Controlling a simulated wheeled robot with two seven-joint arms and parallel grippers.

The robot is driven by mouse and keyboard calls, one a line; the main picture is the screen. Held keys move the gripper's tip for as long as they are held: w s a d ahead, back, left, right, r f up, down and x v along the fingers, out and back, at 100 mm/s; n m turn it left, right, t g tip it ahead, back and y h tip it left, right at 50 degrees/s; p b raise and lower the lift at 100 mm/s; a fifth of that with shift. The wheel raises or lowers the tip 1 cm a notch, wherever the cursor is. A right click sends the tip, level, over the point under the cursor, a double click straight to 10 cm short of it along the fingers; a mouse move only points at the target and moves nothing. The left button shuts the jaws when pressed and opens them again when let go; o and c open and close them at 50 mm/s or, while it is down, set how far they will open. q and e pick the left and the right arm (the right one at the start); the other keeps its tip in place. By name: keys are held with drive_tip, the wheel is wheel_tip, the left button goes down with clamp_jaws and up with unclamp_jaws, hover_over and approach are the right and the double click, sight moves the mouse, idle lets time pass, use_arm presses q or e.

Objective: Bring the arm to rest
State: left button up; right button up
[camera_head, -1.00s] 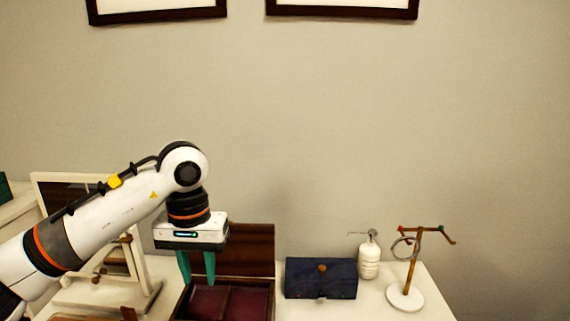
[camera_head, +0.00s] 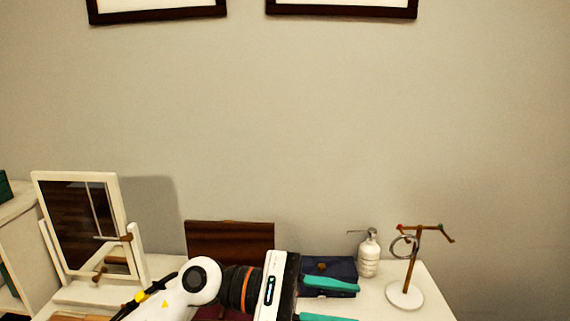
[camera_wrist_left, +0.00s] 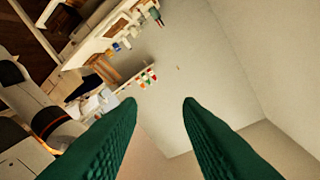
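My left gripper (camera_head: 332,300) is low in the head view, turned sideways, its teal fingers pointing right in front of the dark blue box. The fingers are spread apart. In the left wrist view the two green fingers (camera_wrist_left: 160,102) are also apart, with nothing between them. My left arm comes in from the bottom of the head view and hides most of the open wooden jewelry box (camera_head: 230,238), whose raised lid shows behind it. My right gripper is not in view.
A tilted mirror (camera_head: 85,225) stands at the left of the white table. The dark blue box (camera_head: 335,268), a white pump bottle (camera_head: 368,255) and a jewelry stand (camera_head: 405,295) with a ring-shaped item hanging on it are at the right.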

use_arm(q)
drive_tip(key=w+a+r+n+t, duration=0.1)
drive_tip(key=w+a+n+t, duration=0.25)
drive_tip(key=n+t, duration=0.85)
drive_tip(key=w+a+r+n+t, duration=0.1)
drive_tip(key=w+a+n+t, duration=0.4)
drive_tip(key=n, duration=1.1)
drive_tip(key=s+a+f+n+t+y, duration=0.1)
drive_tip(key=a+f+n+y, duration=0.7)
drive_tip(key=n, duration=0.4)
drive_tip(key=s+a+f+n+t+y, duration=0.1)
drive_tip(key=a+f+n+t+y, duration=0.1)
drive_tip(key=a+f+n+y, duration=0.6)
drive_tip(key=s+a+f+n+g+y, duration=0.1)
drive_tip(key=s+a+f+n+g, duration=0.2)
drive_tip(key=s+f+n+g, duration=1.45)
drive_tip(key=s+f+m+t+b, duration=0.2)
drive_tip(key=s+f, duration=0.1)
drive_tip(key=f, duration=1.4)
drive_tip(key=s+f+m+t+b, duration=0.1)
drive_tip(key=s+f+m+b, duration=0.25)
drive_tip(key=f, duration=1.35)
drive_tip(key=s+a+f+g+b, duration=0.1)
drive_tip(key=s+a+f+b, duration=0.1)
drive_tip(key=s+f, duration=1.4)
wheel_tip(320, 180, down, 3)
drive_tip(key=shift+a+r+n+y+b, duration=0.2)
drive_tip(key=shift+a+n+y+b, duration=0.15)
drive_tip(key=shift+a+n, duration=0.1)
